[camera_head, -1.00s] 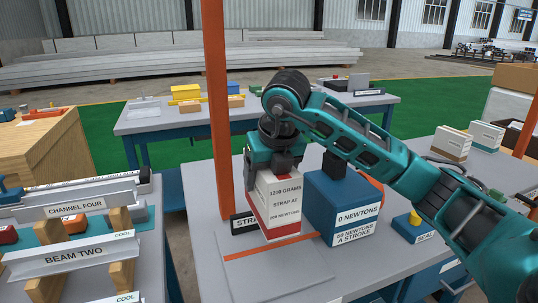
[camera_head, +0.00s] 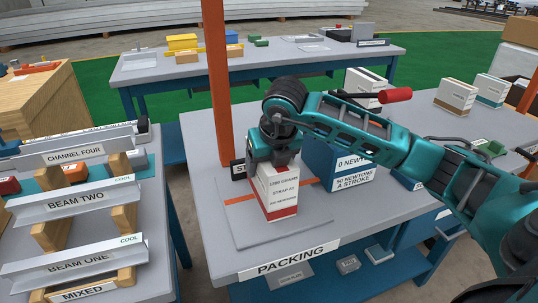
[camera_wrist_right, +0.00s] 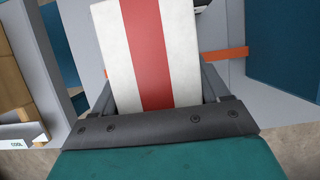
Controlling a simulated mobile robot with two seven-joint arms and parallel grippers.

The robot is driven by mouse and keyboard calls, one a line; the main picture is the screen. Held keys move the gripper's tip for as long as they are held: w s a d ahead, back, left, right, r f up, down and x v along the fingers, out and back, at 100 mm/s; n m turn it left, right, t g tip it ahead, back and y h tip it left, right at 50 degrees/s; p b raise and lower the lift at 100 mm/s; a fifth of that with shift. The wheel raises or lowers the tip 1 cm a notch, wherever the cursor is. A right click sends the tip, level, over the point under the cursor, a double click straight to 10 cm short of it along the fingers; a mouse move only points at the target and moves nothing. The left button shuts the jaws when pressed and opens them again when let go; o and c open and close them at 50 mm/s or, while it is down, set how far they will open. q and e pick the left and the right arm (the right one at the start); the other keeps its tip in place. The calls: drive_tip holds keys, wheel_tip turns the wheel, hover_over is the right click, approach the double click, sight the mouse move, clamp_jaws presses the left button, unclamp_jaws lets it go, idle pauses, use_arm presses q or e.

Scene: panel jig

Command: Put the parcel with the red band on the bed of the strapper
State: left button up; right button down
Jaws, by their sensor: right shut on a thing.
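The parcel with the red band (camera_head: 277,193) is a white printed box with red along its lower part. My right gripper (camera_head: 278,163) is shut on its top and holds it upright over the strapper's grey bed plate (camera_head: 262,236). I cannot tell whether its underside touches the plate. In the right wrist view the white parcel with its red band (camera_wrist_right: 150,50) sits between the two dark fingers. The strapper's blue body (camera_head: 338,175) stands just right of the parcel. An orange strap (camera_head: 240,199) crosses the bed, partly hidden behind the parcel. My left gripper is not in view.
A lever with a red grip (camera_head: 396,95) sticks out above my right arm. An orange post (camera_head: 216,90) rises left behind the bed. White boxes (camera_head: 458,95) stand at the back right. A beam rack (camera_head: 75,205) is at left. The bench front (camera_head: 205,240) is clear.

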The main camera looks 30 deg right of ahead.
drive_tip(key=shift+r, duration=0.15)
drive_tip(key=shift+c, duration=2.2)
unclamp_jaws()
drive_tip(key=shift+f, duration=0.25)
drive_tip(key=o, duration=0.4)
drive_tip(key=shift+o, duration=0.2)
drive_tip(key=shift+r, duration=0.1)
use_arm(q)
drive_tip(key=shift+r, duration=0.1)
use_arm(e)
drive_tip(key=shift+s+r, duration=0.1)
drive_tip(key=shift+r, duration=0.2)
drive_tip(key=p+v, duration=0.1)
drive_tip(key=v, duration=0.9)
drive_tip(key=shift+s+a+r, duration=0.1)
drive_tip(key=shift+s+r, duration=0.05)
drive_tip(key=shift+r, duration=0.1)
drive_tip(key=shift+s+r, duration=0.25)
drive_tip(key=shift+r, duration=0.15)
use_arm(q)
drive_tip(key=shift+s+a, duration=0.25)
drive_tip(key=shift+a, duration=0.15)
